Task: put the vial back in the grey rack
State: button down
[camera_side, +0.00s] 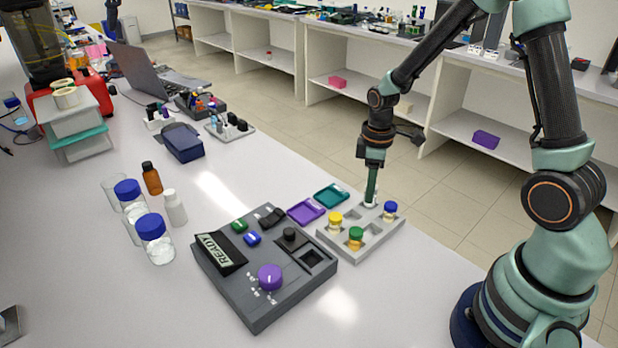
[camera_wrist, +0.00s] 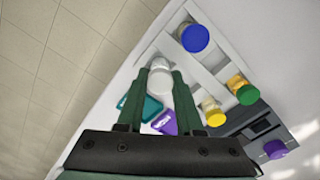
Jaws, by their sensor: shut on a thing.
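The grey rack (camera_side: 372,243) stands on the bench right of the dark instrument box, and part of it shows in the wrist view (camera_wrist: 221,65). My gripper (camera_side: 371,193) points straight down over the rack's back part. In the wrist view my gripper (camera_wrist: 160,78) is shut on a white-capped vial (camera_wrist: 160,66). The vial is upright at the rack's back slots; its lower part is hidden, so I cannot tell how deep it sits. A yellow-capped vial (camera_side: 335,219), a green-capped vial (camera_side: 355,236) and a blue-capped vial (camera_side: 390,208) stand in other slots.
A purple tray (camera_side: 306,211) and a teal tray (camera_side: 331,195) lie close to the rack's left back side. The instrument box (camera_side: 262,262) with a purple knob (camera_side: 270,277) is left of the rack. Bottles and jars (camera_side: 153,228) stand farther left.

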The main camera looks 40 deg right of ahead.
jog(key=shift+f, duration=0.75)
dwell(0.5)
jog(key=shift+c, duration=2.4)
grip_release()
jog(key=shift+o, duration=0.6)
jog(key=shift+r, duration=3)
